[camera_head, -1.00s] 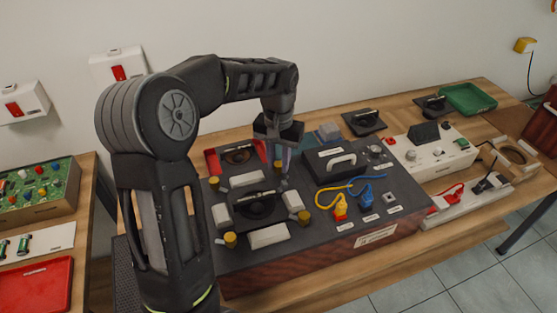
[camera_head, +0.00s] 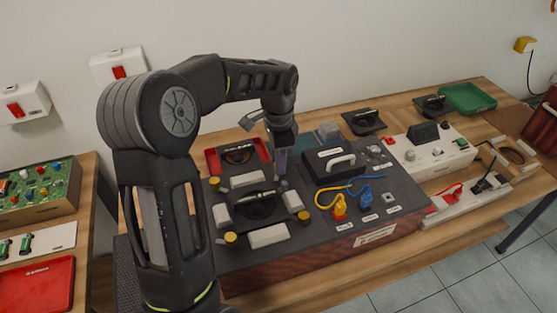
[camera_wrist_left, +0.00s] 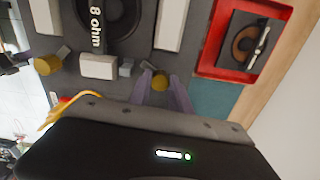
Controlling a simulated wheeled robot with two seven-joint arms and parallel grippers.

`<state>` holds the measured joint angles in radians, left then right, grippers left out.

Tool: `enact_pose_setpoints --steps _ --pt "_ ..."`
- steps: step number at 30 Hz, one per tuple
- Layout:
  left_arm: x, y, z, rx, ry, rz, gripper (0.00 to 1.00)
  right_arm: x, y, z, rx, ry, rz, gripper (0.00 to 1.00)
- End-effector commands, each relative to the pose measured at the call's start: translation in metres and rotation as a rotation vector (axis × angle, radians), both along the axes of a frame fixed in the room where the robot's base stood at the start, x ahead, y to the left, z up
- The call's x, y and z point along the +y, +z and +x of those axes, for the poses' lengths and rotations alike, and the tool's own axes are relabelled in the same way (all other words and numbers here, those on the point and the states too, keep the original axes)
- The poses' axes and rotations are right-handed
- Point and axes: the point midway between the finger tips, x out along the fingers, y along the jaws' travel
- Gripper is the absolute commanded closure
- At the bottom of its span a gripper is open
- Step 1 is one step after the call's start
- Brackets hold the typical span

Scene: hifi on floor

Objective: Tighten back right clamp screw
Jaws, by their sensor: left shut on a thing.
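A black speaker (camera_head: 256,208) labelled "8 ohm" sits between pale blocks on the dark panel (camera_head: 330,215). It also shows in the left wrist view (camera_wrist_left: 118,22). Brass clamp screws stand at its corners: front left (camera_head: 231,239), front right (camera_head: 303,216) and back left (camera_head: 214,183). My left gripper (camera_head: 281,178) points down at the back right corner. In the left wrist view its purple-grey fingers (camera_wrist_left: 161,88) are shut on the back right clamp screw (camera_wrist_left: 161,79). In the head view that screw is hidden behind the gripper. My right gripper is not in view.
A red tray (camera_head: 212,160) with a speaker lies behind the clamp. A black box with a grey handle (camera_head: 341,161) stands close right of the gripper. Yellow and blue cables (camera_head: 340,186) lie further forward. A white panel (camera_head: 436,155) is at the right.

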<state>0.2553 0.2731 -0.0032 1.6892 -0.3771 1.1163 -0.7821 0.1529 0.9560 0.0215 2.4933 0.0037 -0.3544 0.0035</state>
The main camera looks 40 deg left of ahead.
Motion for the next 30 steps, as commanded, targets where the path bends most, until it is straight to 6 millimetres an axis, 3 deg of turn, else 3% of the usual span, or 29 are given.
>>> enact_pose_setpoints --steps 12,27,28,30 --pt "0.0002 0.0009 0.0008 -0.003 -0.229 0.0 1.0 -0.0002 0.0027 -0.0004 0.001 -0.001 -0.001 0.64" --pt "0.0002 0.0008 0.0009 -0.003 -0.258 0.001 1.0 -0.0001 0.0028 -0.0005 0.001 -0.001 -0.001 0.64" --pt "0.0002 0.0008 0.0009 -0.003 -0.258 0.001 0.76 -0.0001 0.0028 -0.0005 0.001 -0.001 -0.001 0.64" --pt "0.0002 0.0008 0.0008 -0.003 -0.258 0.001 0.7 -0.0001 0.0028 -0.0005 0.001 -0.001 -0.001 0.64"
